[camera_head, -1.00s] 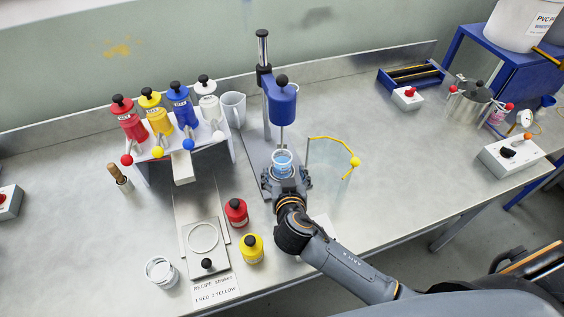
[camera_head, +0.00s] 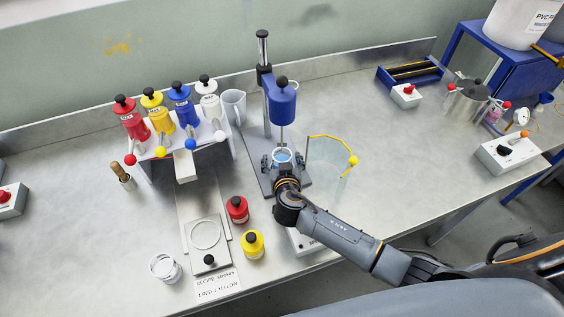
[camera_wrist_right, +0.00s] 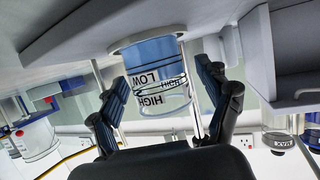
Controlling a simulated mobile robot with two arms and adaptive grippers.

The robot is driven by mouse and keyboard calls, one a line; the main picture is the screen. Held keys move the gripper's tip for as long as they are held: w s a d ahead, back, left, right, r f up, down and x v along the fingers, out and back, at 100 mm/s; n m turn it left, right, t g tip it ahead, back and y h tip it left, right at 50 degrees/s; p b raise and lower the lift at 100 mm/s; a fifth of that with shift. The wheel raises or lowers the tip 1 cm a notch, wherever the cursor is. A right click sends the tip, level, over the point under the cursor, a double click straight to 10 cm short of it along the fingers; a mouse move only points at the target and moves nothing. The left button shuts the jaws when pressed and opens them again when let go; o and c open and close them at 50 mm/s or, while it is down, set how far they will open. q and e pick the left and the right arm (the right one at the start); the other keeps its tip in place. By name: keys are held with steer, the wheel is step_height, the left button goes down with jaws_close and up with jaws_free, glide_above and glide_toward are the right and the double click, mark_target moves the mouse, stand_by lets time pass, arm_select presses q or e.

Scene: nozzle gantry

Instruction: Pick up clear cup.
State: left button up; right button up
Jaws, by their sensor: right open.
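The clear cup (camera_head: 282,154) stands under the blue mixer head of the stand at the middle of the bench. In the right wrist view the clear cup (camera_wrist_right: 160,82) shows blue contents and LOW and HIGH marks; that view appears upside down. My right gripper (camera_head: 283,163) is at the cup on its near side. In the wrist view my right gripper (camera_wrist_right: 163,88) is open, one finger on each side of the cup, with gaps visible. The gripper hides the cup's lower part in the head view. My left gripper is not in view.
The mixer stand (camera_head: 282,104) rises just behind the cup. A yellow-tipped bent rod (camera_head: 333,139) is close on the right. A red bottle (camera_head: 237,209) and a yellow bottle (camera_head: 253,245) stand left of my arm. A bottle rack (camera_head: 180,155) stands further left.

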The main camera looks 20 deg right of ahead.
steer(key=c, duration=1.3)
steer(key=shift+c, duration=0.2)
